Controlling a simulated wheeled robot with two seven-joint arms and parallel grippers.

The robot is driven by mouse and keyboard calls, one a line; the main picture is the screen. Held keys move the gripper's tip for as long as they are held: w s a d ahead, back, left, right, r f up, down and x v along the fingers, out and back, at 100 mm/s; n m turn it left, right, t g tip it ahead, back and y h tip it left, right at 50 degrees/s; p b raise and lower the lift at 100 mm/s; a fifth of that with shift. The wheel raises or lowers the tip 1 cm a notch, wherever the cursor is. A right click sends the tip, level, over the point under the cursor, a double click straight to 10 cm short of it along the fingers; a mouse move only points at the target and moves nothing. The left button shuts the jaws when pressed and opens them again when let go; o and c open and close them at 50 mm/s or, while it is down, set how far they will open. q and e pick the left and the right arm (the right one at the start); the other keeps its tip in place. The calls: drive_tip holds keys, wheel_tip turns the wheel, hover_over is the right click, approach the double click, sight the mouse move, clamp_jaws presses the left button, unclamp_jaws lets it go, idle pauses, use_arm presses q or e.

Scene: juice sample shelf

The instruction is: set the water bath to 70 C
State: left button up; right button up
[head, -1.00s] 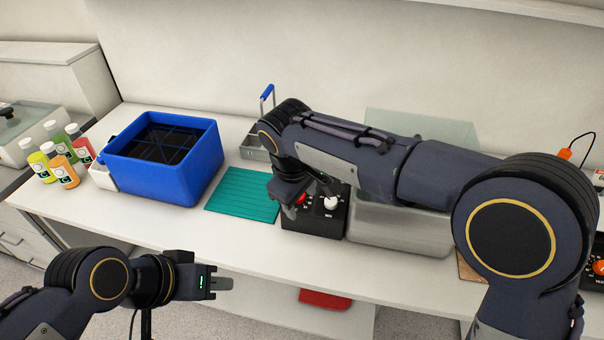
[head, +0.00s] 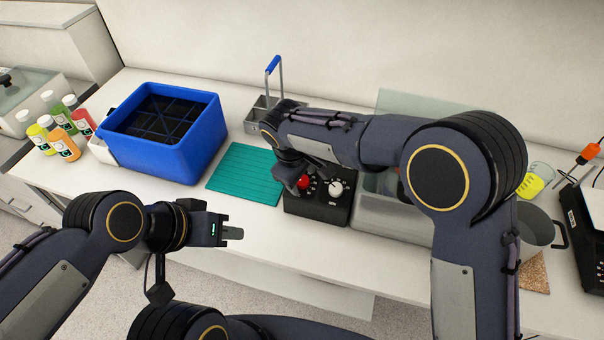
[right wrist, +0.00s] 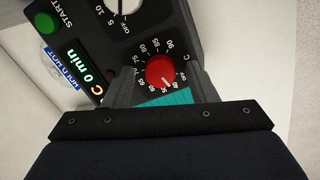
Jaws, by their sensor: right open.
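The water bath's black control box (head: 312,210) stands at the front of the bench, with its glass-like tank (head: 388,216) to the right. A red knob (head: 303,183) and a white knob (head: 336,188) are on its top. In the right wrist view the red knob (right wrist: 160,70) sits in a ring of numbers, its pale mark toward the lower right. My right gripper (right wrist: 160,82) is open, one finger on each side of the red knob; contact is unclear. A lit display (right wrist: 80,75) reads "0 min" and is partly hidden. My left gripper (head: 232,233) hangs before the bench, away from the box.
A green START button (right wrist: 45,22) is near the display. A teal mat (head: 243,174) and a blue bin (head: 180,165) lie left of the box, with several juice bottles (head: 62,140) beyond. A metal holder (head: 258,116) stands behind. A pot (head: 538,235) is at right.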

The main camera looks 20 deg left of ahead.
drive_tip(key=shift+f, duration=0.15)
drive_tip(key=c, duration=1)
drive_tip(key=shift+o, duration=0.2)
